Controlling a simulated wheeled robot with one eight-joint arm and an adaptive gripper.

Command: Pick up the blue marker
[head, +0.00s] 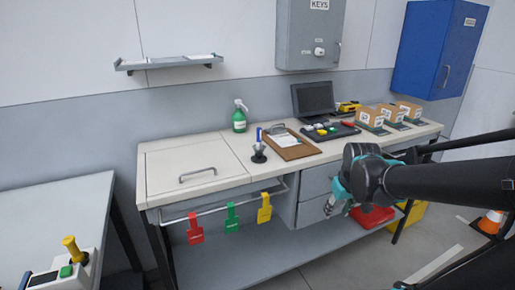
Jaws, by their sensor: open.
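A blue marker (259,134) stands upright in a small dark holder (259,157) on the workbench, left of a brown clipboard (292,147). A pale item, hard to make out at this size, also shows at the holder. My gripper (331,206) is at the right, in front of the bench and lower than its top. It is open and points down and to the left, well apart from the marker. Nothing shows between its fingers. The marker is not hidden by my arm.
A dark screen (313,99) and small cartons (369,118) are right. Coloured tags (231,218) hang from the front rail. A red bin (372,217) is below.

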